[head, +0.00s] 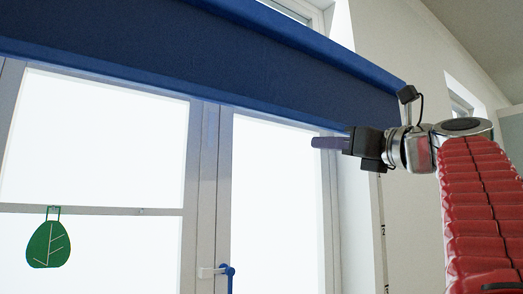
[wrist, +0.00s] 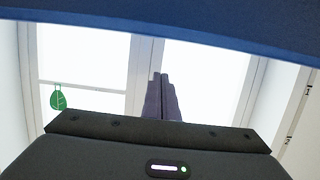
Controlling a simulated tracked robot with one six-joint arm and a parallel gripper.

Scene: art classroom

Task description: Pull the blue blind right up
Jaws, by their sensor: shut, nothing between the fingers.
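The blue blind (head: 200,52) runs across the top of the window in the head view, a short band of cloth with a lighter blue bar along its lower edge. It also spans the top of the wrist view (wrist: 180,22). My gripper (head: 316,142) is shut and empty, just below the right part of the blind's lower edge. In the wrist view my gripper's fingers (wrist: 160,78) lie together, pointing at the window below the blind. I cannot tell whether the fingers touch the bar.
The window (head: 270,190) has grey frames and a handle with a blue grip (head: 229,272). A green leaf ornament (head: 48,245) hangs on the left pane. A pale wall (head: 405,50) stands to the right.

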